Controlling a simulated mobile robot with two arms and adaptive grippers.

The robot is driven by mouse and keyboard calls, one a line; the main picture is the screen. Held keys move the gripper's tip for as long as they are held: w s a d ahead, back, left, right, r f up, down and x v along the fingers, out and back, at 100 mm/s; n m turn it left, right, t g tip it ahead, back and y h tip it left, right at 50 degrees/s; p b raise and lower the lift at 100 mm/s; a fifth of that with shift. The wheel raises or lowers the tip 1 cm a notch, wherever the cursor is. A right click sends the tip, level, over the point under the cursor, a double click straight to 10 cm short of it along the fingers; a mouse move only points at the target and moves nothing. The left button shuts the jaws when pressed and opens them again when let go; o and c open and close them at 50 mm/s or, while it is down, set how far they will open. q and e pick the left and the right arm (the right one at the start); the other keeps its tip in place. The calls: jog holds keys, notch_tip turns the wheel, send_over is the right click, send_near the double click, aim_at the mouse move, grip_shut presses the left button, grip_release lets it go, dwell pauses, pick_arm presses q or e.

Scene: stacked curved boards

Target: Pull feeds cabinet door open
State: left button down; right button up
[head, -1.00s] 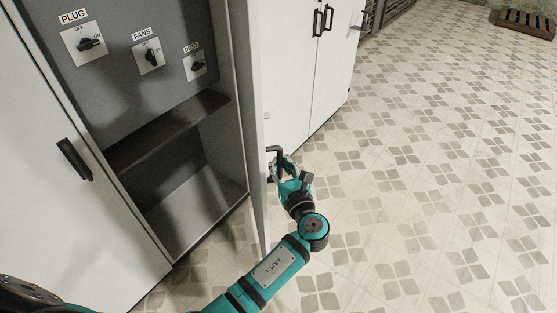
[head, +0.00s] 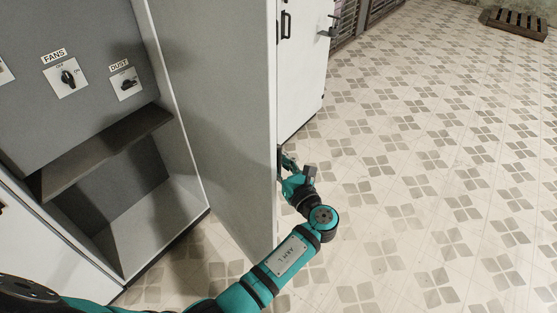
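The open cabinet door (head: 228,110) shows its grey inner face in the head view. It stands swung well out from the cabinet. My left gripper (head: 287,164) is at the door's free edge, on its outer side. The fingertips are partly hidden behind that edge, so I cannot tell whether they close on the handle, which is also hidden. Inside the cabinet is a grey panel with a FANS switch (head: 68,78) and a DUST switch (head: 127,85), above a dark shelf (head: 105,150). My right gripper is not in view.
A white cabinet (head: 303,75) with dark handles stands behind the open door. The patterned tiled floor (head: 430,160) to the right is clear. A wooden pallet (head: 517,23) lies far off at the top right.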

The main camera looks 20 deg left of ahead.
pick_arm(q)
jog(key=shift+s+d+f, duration=0.15)
jog(key=shift+d+f, duration=0.15)
jog(key=c, duration=1.6)
grip_release()
jog(key=shift+d+r, duration=0.1)
jog(key=shift+d, duration=0.05)
jog(key=shift+c, duration=0.2)
jog(key=shift+d+r, duration=0.1)
jog(key=shift+r, duration=0.1)
jog(key=shift+a, duration=0.3)
